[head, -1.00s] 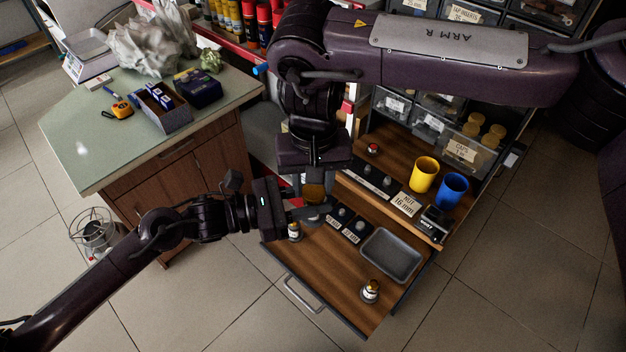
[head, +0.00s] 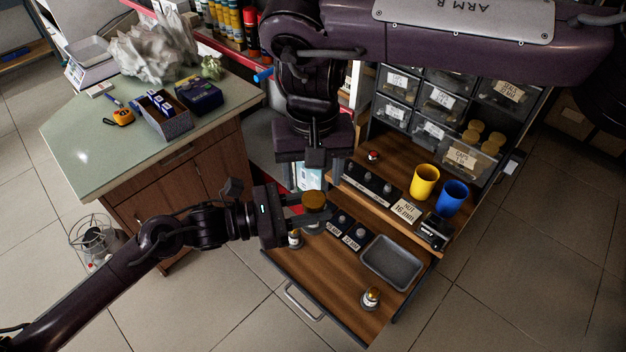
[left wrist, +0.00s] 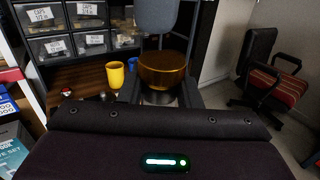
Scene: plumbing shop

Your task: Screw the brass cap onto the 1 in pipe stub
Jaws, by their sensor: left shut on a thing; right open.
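The brass cap (head: 314,200) sits level on top of the grey pipe stub, seen below it in the left wrist view (left wrist: 160,98). The cap is large and amber there (left wrist: 162,68). I cannot tell how far it is threaded on. My left gripper (head: 308,219) is shut on the stub below the cap, above the open drawer. My right gripper (head: 315,160) points down above the cap, open and apart from it. Its grey finger shows above the cap in the left wrist view (left wrist: 157,15).
The open wooden drawer (head: 333,271) holds a grey tray (head: 390,262), a small brass-topped fitting (head: 371,298) and labelled small parts. The shelf above holds a yellow cup (head: 424,181) and a blue cup (head: 451,196). A green-topped counter (head: 80,150) stands left.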

